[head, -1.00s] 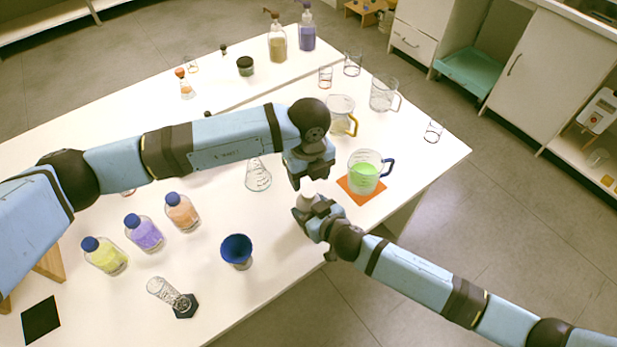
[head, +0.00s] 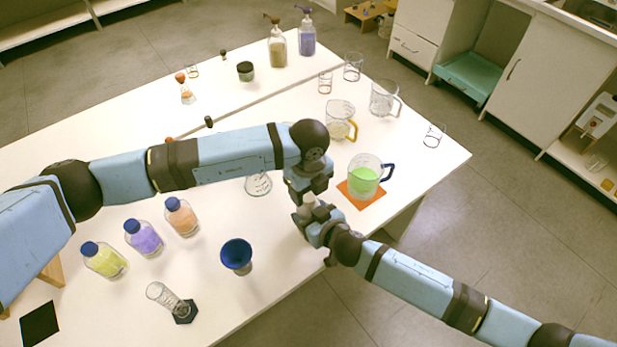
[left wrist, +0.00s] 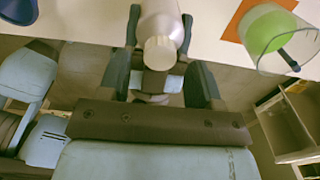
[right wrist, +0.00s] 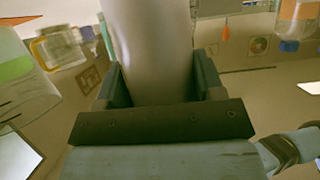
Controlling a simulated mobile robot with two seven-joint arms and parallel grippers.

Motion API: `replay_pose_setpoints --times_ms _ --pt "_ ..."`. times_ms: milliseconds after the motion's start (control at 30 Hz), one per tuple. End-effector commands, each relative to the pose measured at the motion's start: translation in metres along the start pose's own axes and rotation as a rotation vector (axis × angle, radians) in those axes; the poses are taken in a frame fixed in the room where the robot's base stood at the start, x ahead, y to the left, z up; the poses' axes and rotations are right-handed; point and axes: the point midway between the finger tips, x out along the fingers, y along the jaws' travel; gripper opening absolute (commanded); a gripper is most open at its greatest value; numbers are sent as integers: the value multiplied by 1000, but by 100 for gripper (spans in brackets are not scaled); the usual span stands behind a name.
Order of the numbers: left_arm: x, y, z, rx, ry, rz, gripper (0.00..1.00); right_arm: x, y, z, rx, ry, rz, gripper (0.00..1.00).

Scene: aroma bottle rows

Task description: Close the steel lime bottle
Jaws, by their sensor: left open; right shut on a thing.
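The steel bottle (right wrist: 155,45) is a plain grey-silver cylinder. It fills the middle of the right wrist view, between the fingers of my right gripper (right wrist: 158,80), which is shut on its body. In the left wrist view the bottle (left wrist: 160,14) shows a pale ridged cap (left wrist: 160,53) at its near end. I cannot tell how tightly the cap sits. My left gripper (left wrist: 161,28) is open, with a finger on either side of the bottle and cap. In the head view my left gripper (head: 308,189) is just above my right gripper (head: 311,216), and together they hide most of the bottle.
A beaker of green liquid (head: 363,175) stands on an orange mat (head: 349,196) close to the right of my grippers. A blue funnel-topped vessel (head: 237,254) and several blue-capped bottles (head: 144,237) stand to the left. A clear flask (head: 258,184) is behind my left arm.

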Motion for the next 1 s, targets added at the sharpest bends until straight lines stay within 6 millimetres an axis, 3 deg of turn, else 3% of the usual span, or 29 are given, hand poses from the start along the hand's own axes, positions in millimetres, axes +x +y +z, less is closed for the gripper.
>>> replay_pose_setpoints --times_ms 200,533,767,1000 --pt "20 0 0 -1 -1 0 59 0 0 -1 0 1 0 0" --pt "24 0 0 0 -1 0 59 0 0 -1 0 1 0 0" --pt "23 0 0 0 -1 0 8 0 0 -1 0 1 0 0" --pt "23 0 0 25 -1 0 7 0 0 -1 0 1 0 0"
